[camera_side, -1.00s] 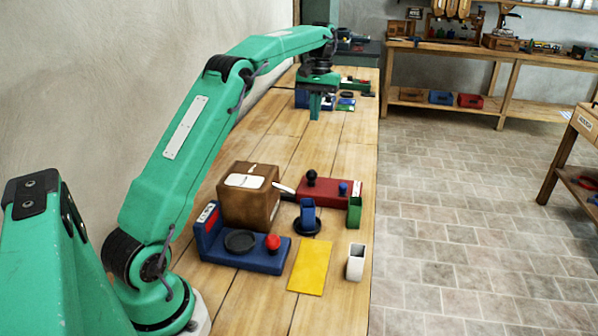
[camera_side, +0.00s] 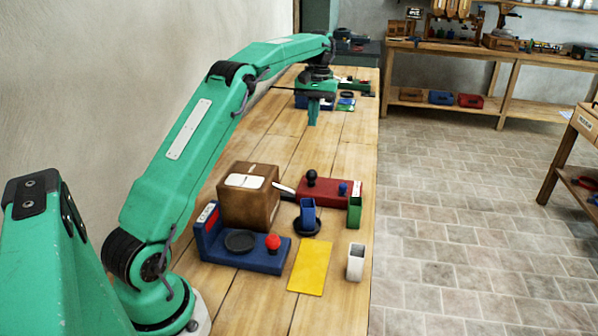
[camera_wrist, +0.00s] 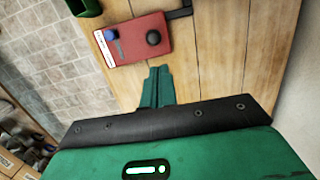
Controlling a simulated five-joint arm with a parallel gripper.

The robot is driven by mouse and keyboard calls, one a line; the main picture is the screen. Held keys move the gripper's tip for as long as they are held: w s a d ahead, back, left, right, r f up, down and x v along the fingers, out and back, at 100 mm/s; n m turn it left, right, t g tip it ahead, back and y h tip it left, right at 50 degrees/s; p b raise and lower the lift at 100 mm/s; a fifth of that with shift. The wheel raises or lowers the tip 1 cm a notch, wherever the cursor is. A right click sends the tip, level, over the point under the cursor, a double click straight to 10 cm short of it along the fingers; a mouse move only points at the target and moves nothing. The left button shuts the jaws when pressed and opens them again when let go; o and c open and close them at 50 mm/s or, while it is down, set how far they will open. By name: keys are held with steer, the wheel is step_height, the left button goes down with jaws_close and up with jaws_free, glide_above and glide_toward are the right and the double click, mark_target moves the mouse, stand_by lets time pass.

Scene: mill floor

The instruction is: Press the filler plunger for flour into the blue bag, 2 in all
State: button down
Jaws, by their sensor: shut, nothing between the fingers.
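My gripper (camera_side: 313,118) hangs above the far part of the bench in the side view, shut and empty. Its fingers also show in the wrist view (camera_wrist: 157,85), pointing towards a red base. The red base (camera_side: 325,190) carries a black knob (camera_side: 311,176) and a smaller blue knob (camera_side: 343,188); it shows in the wrist view too (camera_wrist: 130,45). I cannot tell for sure whether a knob is the flour plunger. An open blue holder, apparently the blue bag (camera_side: 307,212), stands on a black round foot. My gripper appears apart from all of these.
A brown box (camera_side: 235,205) stands left of the red base. A blue base (camera_side: 255,260) has a black disc and red button (camera_side: 273,242). A yellow sheet (camera_side: 310,268), white container (camera_side: 356,262) and green container (camera_side: 354,212) are near the bench edge. Smaller items lie beyond my gripper.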

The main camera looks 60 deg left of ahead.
steer(key=f, duration=0.4)
steer(key=s+d+f, duration=0.1)
steer(key=f, duration=0.3)
steer(key=d+f, duration=0.1)
steer(key=f, duration=0.4)
steer(key=shift+s, duration=0.2)
steer(key=shift+f, duration=1)
step_height(320, 180, up, 14)
steer(key=w+a, duration=0.1)
steer(key=a, duration=0.1)
steer(key=shift+w+r, duration=0.15)
steer(key=shift+w, duration=0.15)
stand_by(0.6)
